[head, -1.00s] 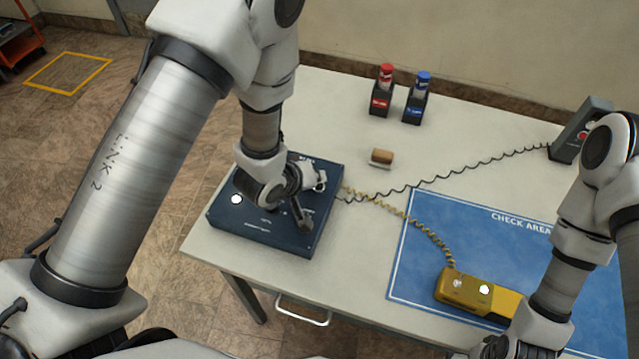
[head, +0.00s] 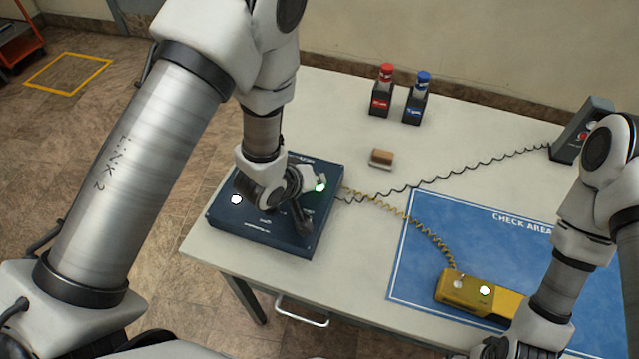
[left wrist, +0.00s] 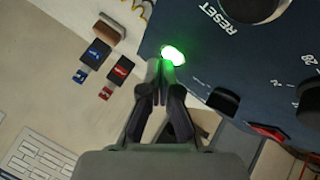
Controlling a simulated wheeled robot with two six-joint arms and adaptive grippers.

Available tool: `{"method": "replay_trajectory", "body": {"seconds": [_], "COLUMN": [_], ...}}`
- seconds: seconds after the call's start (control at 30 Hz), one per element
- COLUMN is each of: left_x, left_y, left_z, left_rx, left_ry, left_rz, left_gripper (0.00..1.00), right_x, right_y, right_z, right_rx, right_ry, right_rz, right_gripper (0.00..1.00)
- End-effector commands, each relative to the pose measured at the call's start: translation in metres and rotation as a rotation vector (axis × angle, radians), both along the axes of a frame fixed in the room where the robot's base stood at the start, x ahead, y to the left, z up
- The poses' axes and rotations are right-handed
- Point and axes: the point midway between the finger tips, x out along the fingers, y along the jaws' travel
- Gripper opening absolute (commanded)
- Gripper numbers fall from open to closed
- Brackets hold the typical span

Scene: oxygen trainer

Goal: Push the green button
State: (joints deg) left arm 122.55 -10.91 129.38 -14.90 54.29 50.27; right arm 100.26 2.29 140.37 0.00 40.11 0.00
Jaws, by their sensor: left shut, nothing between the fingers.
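In the left wrist view the lit button (left wrist: 173,53) sits beside the RESET label, right at the tips of my left gripper (left wrist: 165,64). The left fingers are shut with nothing between them; they touch or nearly touch the button, and the exact contact is hidden by the glow. In the head view my left gripper (head: 315,190) is over the panel, largely hidden by its own wrist. My right gripper (head: 495,347) shows only partly at the bottom edge.
Knobs (left wrist: 225,100) and a red switch (left wrist: 268,131) lie near the left fingers.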

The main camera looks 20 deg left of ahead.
Motion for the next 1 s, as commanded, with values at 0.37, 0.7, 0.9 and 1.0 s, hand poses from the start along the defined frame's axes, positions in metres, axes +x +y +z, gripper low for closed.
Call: {"method": "replay_trajectory", "body": {"seconds": [0.37, 0.7, 0.9, 1.0], "left_x": [0.0, 0.0, 0.0, 0.0], "left_y": [0.0, 0.0, 0.0, 0.0], "left_z": [0.013, 0.035, 0.06, 0.071], "left_rx": [0.0, 0.0, 0.0, 0.0], "left_ry": [0.001, 0.0, 0.0, 0.0], "left_rz": [-0.001, 0.0, 0.0, 0.0], "left_gripper": [0.0, 0.0, 0.0, 0.0], "right_x": [0.0, 0.0, 0.0, 0.0], "right_y": [0.0, 0.0, 0.0, 0.0], "right_z": [0.014, 0.035, 0.059, 0.07], "right_rx": [0.0, 0.0, 0.0, 0.0], "right_ry": [0.0, 0.0, 0.0, 0.0], "right_rz": [0.0, 0.0, 0.0, 0.0], "right_gripper": [0.94, 0.94, 0.94, 0.94]}}
